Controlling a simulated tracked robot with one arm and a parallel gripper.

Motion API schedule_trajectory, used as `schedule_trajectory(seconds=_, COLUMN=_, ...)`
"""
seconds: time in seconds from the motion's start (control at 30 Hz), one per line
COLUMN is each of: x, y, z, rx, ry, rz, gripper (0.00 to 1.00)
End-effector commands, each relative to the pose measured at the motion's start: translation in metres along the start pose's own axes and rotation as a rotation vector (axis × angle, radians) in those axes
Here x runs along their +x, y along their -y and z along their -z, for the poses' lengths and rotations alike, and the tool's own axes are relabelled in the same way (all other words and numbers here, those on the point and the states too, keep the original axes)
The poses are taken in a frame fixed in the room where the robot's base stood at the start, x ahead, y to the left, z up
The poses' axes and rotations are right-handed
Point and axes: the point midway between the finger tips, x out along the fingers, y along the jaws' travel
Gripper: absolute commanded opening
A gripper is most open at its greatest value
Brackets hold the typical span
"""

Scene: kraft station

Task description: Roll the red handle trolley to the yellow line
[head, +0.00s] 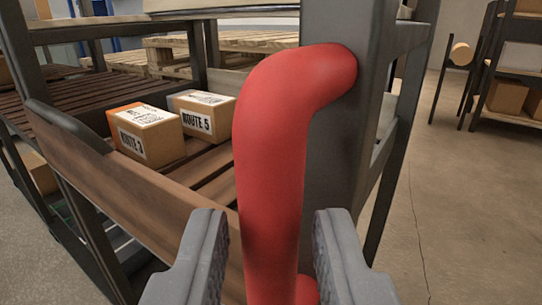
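The red handle (268,150) stands upright, very close in the middle of the head view. Its bent top end meets a dark grey post of the trolley (333,150). My gripper (272,255) is at the bottom of the view, with one grey finger on each side of the handle's lower part. The fingers are spread. The right finger looks near the handle and a gap shows on the left; I cannot tell whether either touches. The handle's lower end is partly cut off by the frame. The yellow line is not in view.
Boxes marked ROUTE 3 (146,134) and ROUTE 5 (201,115) sit on a slatted wooden shelf at left. Wooden pallets (170,50) are stacked behind. A rack with boxes (507,97) stands at far right. Open concrete floor (460,200) lies at right.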

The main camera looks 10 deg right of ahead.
Motion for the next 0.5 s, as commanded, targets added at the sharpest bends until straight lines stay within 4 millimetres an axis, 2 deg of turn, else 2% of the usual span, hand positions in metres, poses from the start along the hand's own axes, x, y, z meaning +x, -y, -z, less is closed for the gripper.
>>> schedule_trajectory(seconds=0.2, x=0.021, y=0.0, z=-0.003, rx=0.001, ry=0.003, rz=0.0, gripper=0.26)
schedule_trajectory(seconds=0.5, x=0.031, y=0.0, z=0.0, rx=0.0, ry=0.0, rz=0.0, gripper=0.26)
